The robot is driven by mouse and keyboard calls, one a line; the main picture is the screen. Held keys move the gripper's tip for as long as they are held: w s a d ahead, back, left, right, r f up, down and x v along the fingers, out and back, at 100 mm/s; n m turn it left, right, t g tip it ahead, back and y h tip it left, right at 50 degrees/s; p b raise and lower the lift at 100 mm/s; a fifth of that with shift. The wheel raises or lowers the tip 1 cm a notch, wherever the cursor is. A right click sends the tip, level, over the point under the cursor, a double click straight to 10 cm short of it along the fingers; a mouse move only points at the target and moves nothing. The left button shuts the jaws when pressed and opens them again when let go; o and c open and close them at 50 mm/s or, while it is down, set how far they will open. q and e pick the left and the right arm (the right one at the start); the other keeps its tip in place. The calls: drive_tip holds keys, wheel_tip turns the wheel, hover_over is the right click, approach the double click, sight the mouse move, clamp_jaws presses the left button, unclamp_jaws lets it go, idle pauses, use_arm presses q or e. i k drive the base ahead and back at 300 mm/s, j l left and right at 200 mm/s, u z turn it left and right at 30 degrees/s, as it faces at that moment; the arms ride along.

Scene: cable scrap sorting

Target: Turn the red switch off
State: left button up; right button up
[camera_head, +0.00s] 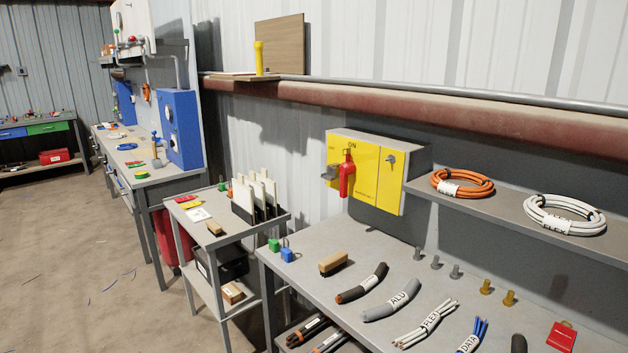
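The red switch (347,174) is a handle on the front of a yellow-faced box (377,183) on the wall above the bench. The handle is nearly upright, just under the printed word ON. A keyhole-like fitting is on the right-hand yellow panel. Neither of my grippers shows in the head view.
The grey bench (310,262) below holds a brush (333,262), labelled cable pieces and several metal studs. A shelf (508,216) right of the box carries orange (462,183) and white (564,215) cable coils. A trolley (228,232) stands left; open floor (90,265) lies further left.

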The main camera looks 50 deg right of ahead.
sight(348, 167)
drive_tip(key=i+z, duration=0.2)
drive_tip(key=i, duration=0.2)
drive_tip(key=i+j+z, duration=0.45)
drive_tip(key=i, duration=0.3)
drive_tip(key=i+j+z, duration=0.2)
drive_tip(key=i+z, duration=0.25)
drive_tip(key=i+j+z, duration=0.2)
drive_tip(key=z, duration=0.25)
